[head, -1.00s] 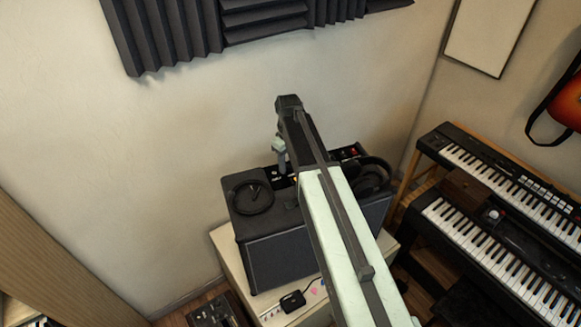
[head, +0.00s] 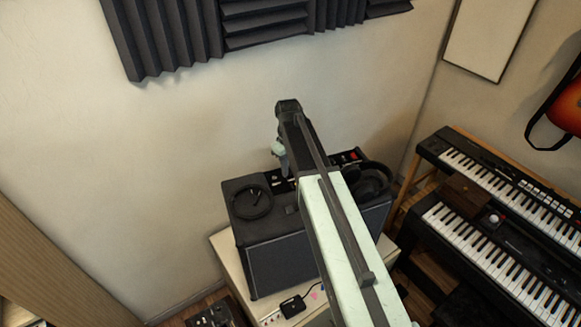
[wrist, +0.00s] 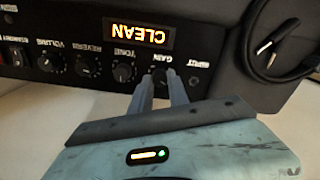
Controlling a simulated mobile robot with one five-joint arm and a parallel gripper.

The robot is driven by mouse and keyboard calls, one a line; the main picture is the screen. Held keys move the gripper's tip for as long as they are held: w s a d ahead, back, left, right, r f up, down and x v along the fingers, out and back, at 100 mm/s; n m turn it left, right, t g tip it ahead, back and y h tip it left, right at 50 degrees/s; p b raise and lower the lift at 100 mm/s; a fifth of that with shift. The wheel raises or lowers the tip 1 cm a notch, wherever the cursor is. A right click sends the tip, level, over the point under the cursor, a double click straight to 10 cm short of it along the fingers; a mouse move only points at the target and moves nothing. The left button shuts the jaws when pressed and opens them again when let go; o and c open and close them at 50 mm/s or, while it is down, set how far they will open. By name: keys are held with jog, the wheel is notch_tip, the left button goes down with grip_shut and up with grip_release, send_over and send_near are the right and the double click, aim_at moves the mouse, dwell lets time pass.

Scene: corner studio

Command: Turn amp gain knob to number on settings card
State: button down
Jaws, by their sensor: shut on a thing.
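The amp (head: 278,262) is a dark box on a pale cabinet, with its control panel along the top back. In the wrist view its panel (wrist: 205,50) appears upside down, with a lit CLEAN display (wrist: 140,35). My gripper (wrist: 161,84) is shut on the gain knob (wrist: 163,75), below the GAIN label; the fingers partly hide the knob, and its pointer and number cannot be read. In the head view my gripper (head: 281,160) reaches down at the back of the amp. I cannot make out a settings card in either view.
A coiled cable (head: 251,201) lies on the amp top at left, headphones (head: 371,181) at right. Other knobs, including tone (wrist: 123,72), sit close beside my fingers. The wall is behind; keyboards (head: 490,235) stand at right.

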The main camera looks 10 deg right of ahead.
jog(key=shift+w+d+m, duration=0.15)
jog(key=shift+m, duration=0.45)
jog(key=m, duration=1.1)
jog(key=shift+m, duration=1.9)
jog(key=c, duration=1.3)
grip_release()
jog(key=shift+a, duration=0.2)
jog(key=shift+o, duration=0.2)
